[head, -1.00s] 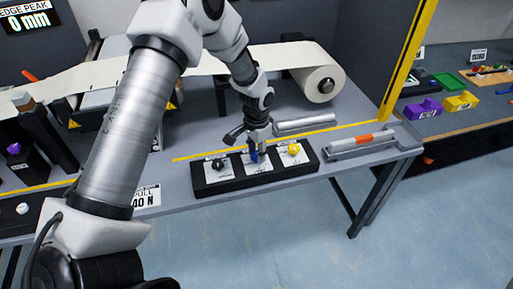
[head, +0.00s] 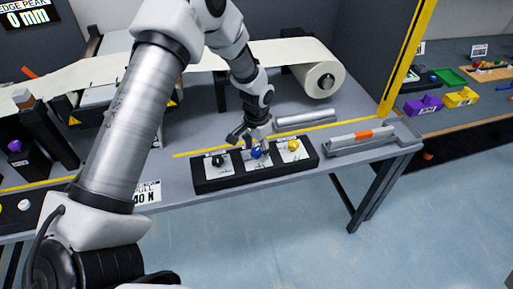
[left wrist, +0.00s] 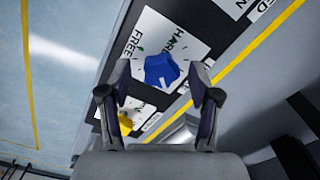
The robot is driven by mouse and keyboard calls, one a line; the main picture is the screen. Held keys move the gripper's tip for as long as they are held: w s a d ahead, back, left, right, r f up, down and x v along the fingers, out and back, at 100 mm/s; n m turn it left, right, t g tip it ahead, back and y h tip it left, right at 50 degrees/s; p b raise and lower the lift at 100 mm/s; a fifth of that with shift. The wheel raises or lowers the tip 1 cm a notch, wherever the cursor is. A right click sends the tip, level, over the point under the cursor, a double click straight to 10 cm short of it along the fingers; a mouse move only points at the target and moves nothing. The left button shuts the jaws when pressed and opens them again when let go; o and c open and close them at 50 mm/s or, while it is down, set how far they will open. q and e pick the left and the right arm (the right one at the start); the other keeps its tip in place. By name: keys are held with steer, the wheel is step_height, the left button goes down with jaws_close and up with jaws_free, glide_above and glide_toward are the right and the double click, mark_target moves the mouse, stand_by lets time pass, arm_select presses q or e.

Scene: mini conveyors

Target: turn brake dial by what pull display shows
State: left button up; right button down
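A black panel (head: 202,186) on the bench carries three dials. The blue dial (head: 257,153) is in the middle, between a black dial (head: 218,160) and a yellow dial (head: 293,145). In the left wrist view the blue dial (left wrist: 160,71) sits on a white plate (left wrist: 150,35) marked FREE and HARD. It has a white pointer line. My left gripper (left wrist: 162,98) is open, its fingers apart and empty, with the blue dial beyond them. The pull display (head: 149,192) reads about 40 N, partly hidden by my left arm. My right gripper is not in view.
Metal rollers lie behind the panel (head: 305,120) and to its right (head: 360,139). An edge peak display (head: 27,15) reads 0 mm. A yellow post (head: 408,60) rises at the right.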

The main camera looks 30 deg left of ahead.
mark_target(256, 151)
arm_select(q)
steer(key=shift+r, duration=0.1)
step_height(256, 151, up, 12)
stand_by(0.4)
stand_by(0.4)
